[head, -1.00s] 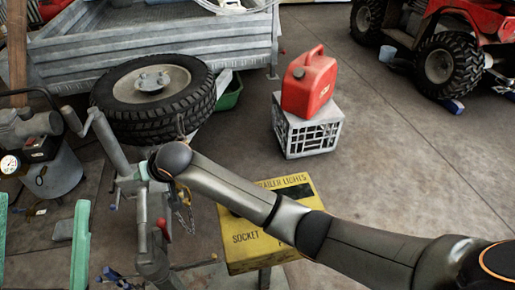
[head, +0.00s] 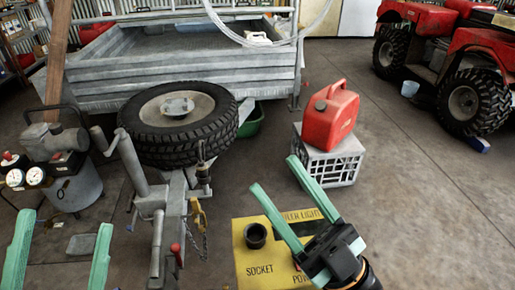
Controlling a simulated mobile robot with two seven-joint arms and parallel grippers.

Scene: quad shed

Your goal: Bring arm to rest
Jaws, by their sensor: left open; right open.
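My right gripper (head: 274,175) is open and empty, its two green fingers pointing up and left above the yellow box (head: 246,278) marked "SOCKET". The gripper covers part of the box's lettering. My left gripper (head: 65,220) is open and empty at the lower left, fingers pointing up; its wrist is out of frame. A round black socket or plug (head: 256,235) shows on top of the yellow box.
The trailer's drawbar and jack (head: 158,215) stand between my grippers, with a spare wheel (head: 180,120) behind. A compressor (head: 62,165) is at left. A red jerrycan (head: 330,115) sits on a grey crate (head: 340,165). A red quad (head: 450,60) is at back right.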

